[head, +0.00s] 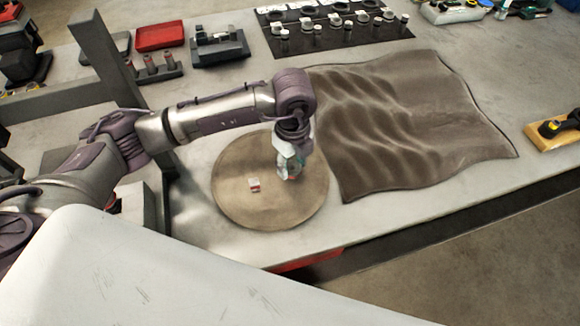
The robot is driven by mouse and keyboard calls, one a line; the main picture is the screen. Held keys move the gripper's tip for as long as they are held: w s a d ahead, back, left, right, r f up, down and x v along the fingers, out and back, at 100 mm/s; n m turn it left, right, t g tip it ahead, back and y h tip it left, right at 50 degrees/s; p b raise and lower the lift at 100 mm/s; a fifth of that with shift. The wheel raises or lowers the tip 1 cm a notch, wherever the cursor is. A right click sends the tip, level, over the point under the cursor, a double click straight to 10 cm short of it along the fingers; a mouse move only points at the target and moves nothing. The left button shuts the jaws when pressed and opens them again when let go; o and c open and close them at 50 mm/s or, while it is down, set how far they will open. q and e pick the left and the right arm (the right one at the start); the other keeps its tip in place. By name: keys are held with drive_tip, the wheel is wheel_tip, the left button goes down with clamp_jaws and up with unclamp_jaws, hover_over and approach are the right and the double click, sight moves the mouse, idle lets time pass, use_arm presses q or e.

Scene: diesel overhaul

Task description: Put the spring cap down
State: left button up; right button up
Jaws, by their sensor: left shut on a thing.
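My left gripper (290,174) points down over the right part of a round brown board (235,213). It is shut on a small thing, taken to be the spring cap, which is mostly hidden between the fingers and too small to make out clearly. I cannot tell whether the held thing touches the board. A small white and red block (254,185) lies on the board, left of the gripper and apart from it. My right gripper is not in view.
A rumpled dark cloth (420,120) lies right of the board. A black mat (330,45) with several small metal parts is at the back. A red tray (160,36) and a dark fixture (219,46) stand back left. Bare tabletop (375,222) shows along the front edge.

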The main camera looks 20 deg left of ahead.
sight(291, 173)
use_arm(q)
drive_tip(key=shift+w+a+f, duration=0.1)
drive_tip(key=shift+a+f, duration=0.05)
drive_tip(key=shift+a, duration=0.05)
wheel_tip(291, 173, down, 3)
drive_tip(key=shift+f+p, duration=0.1)
drive_tip(key=shift+p, duration=0.65)
drive_tip(key=shift+f, duration=0.45)
drive_tip(key=shift+f, duration=0.15)
drive_tip(key=o, duration=1.1)
drive_tip(key=shift+o, duration=0.2)
